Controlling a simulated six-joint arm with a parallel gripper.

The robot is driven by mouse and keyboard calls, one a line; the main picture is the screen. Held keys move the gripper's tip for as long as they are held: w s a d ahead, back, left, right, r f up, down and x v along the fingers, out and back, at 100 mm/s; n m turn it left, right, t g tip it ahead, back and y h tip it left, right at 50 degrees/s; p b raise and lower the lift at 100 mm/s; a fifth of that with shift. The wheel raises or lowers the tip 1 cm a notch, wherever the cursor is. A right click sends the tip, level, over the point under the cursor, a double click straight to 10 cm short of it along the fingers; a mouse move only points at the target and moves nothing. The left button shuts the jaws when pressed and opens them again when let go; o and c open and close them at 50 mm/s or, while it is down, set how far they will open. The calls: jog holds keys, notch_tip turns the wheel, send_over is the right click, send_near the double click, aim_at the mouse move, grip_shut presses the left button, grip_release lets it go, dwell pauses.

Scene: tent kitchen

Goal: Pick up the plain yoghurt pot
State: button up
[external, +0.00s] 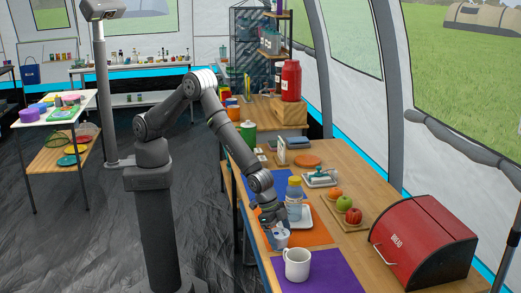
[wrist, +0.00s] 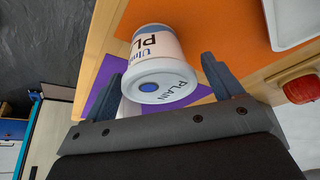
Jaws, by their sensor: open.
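The plain yoghurt pot (wrist: 155,45) is white with blue lettering, and its lid reads PLAIN. In the wrist view its lid faces the camera, and it sits between the two blue fingers of my gripper (wrist: 161,69). The fingers are open, with a visible gap on each side of the pot. In the external view my gripper (external: 269,213) is low over the table's near edge, pointing down at the pot (external: 281,239), which is partly hidden by it. The pot stands near the orange mat's left edge.
A white mug (external: 297,263) stands close by on the purple mat (external: 325,276). Fruit (external: 344,204) and a red bread bin (external: 425,240) are to the right.

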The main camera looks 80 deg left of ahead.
jog(key=shift+w+d+f, duration=0.15)
jog(key=shift+f, duration=0.5)
jog(key=shift+c, duration=0.5)
jog(key=c, duration=0.9)
jog(key=shift+r, duration=0.15)
